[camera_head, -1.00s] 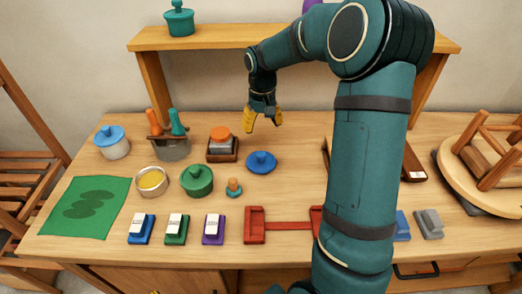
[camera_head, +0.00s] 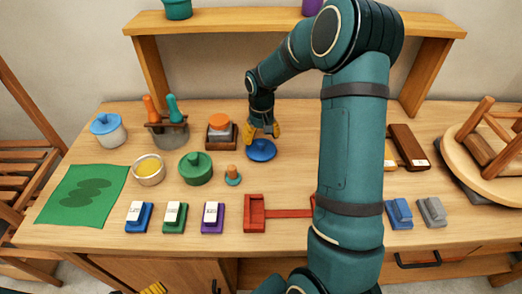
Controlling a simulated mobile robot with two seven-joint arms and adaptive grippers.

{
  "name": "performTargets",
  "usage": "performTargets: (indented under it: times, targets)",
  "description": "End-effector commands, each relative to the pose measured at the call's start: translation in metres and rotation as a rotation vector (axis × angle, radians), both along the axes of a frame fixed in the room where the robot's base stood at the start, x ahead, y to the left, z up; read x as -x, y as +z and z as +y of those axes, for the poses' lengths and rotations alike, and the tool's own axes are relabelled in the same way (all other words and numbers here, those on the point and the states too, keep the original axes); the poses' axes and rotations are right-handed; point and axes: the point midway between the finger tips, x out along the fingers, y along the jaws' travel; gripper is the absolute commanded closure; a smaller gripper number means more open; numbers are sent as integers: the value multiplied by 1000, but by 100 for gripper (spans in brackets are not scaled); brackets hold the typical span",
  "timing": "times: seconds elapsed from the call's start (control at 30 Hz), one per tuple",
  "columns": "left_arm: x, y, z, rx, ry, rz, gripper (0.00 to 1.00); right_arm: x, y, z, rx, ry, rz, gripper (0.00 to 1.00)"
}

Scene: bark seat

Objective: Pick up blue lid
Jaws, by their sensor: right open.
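A round blue lid (camera_head: 261,152) with a knob lies flat on the wooden table, right of the orange-topped jar. My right gripper (camera_head: 263,133) is open, pointing down over the lid, with its yellow fingers spread either side of the knob area. I cannot tell whether the fingers touch the lid. Another blue lid (camera_head: 105,122) sits on a white pot at the far left. Only yellow fingertips of my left gripper (camera_head: 154,288) show at the bottom edge, below the table; their state is unclear.
Nearby are an orange-topped jar (camera_head: 220,131), a green lidded pot (camera_head: 195,168), an orange-knobbed stamp (camera_head: 233,176) and a red rack (camera_head: 255,213). A shelf (camera_head: 220,29) spans the back. My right arm covers part of the table's right side.

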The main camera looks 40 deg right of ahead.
Motion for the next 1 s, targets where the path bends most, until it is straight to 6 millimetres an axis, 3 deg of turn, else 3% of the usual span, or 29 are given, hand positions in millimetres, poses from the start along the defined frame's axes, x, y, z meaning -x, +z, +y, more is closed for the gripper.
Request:
performTargets:
  times: [0.2,0.47,0.6,0.67,1.0]
  targets:
    - [-2,-8,0,-1,0,-4,0,1,-31,1,-1,0,2,33]
    - [-2,-8,0,-1,0,-4,0,0,-32,1,0,0,0,35]
    - [-2,-8,0,-1,0,-4,0,0,-32,1,0,0,0,84]
    - [-2,-8,0,-1,0,-4,0,0,-32,1,0,0,0,100]
    - [-2,-7,0,0,1,-4,0,0,-31,1,0,0,0,100]
